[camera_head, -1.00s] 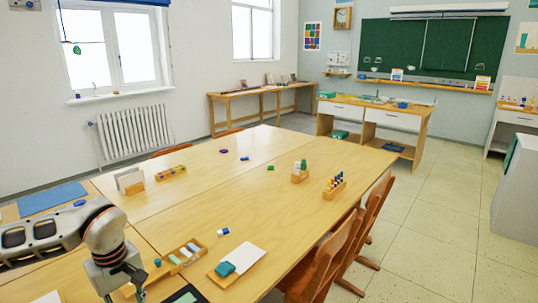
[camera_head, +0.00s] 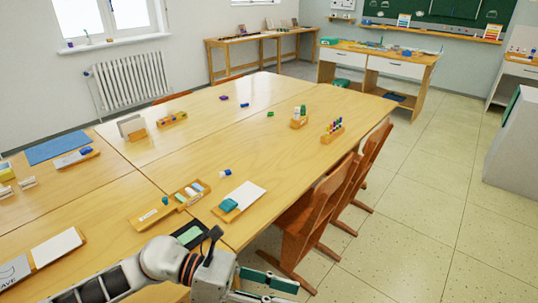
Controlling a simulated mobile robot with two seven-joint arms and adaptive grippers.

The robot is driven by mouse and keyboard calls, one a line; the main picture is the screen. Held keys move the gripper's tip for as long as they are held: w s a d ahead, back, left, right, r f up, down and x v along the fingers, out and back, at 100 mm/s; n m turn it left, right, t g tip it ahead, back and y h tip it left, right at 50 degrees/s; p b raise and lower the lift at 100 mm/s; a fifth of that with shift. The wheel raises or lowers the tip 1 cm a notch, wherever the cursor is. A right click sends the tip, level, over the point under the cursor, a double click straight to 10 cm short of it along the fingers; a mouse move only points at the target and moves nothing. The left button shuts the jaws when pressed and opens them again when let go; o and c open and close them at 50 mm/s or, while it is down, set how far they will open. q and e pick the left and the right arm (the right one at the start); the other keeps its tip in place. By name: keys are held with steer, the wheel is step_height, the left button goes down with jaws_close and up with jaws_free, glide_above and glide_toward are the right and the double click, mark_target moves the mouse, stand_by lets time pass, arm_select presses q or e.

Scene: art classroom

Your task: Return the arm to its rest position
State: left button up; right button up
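My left arm comes in from the lower left. My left gripper (camera_head: 270,288) is at the bottom edge, past the front edge of the near table and beside the wooden chair. Its fingers look apart, with nothing seen between them; the lower finger is partly cut off by the frame edge. My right gripper is not in view.
The long wooden table (camera_head: 290,160) holds a tray of small blocks (camera_head: 192,190), a white board with a teal eraser (camera_head: 229,204) and a dark green slate (camera_head: 188,235) close to my arm. A wooden chair (camera_head: 310,220) stands right of my gripper. The tiled floor at right is clear.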

arm_select(q)
steer(key=w+a+r+n+t+h, duration=0.1)
steer(key=w+r+n+t+h, duration=0.15)
steer(key=n+t, duration=0.5)
steer(key=w+r+n+t+h, duration=0.1)
steer(key=w+n+t, duration=0.3)
steer(key=n, duration=0.7)
steer(key=w+a+f+n+t+y, duration=0.3)
steer(key=a+f+n+t+y, duration=0.55)
steer(key=n, duration=0.65)
steer(key=s+a+f+n+g+y, duration=0.2)
steer(key=s+a+f+n, duration=0.2)
steer(key=f, duration=0.3)
steer(key=s+a+f+n+g+y, duration=0.2)
steer(key=s+a+f+n, duration=0.3)
steer(key=f, duration=0.3)
steer(key=s+a+f+n+g+y, duration=0.2)
steer(key=s+a+f+n+y, duration=0.2)
steer(key=f, duration=0.3)
steer(key=shift+s+a+f+n+g, duration=0.2)
steer(key=shift+s+f+n+g, duration=0.15)
steer(key=shift+n, duration=0.2)
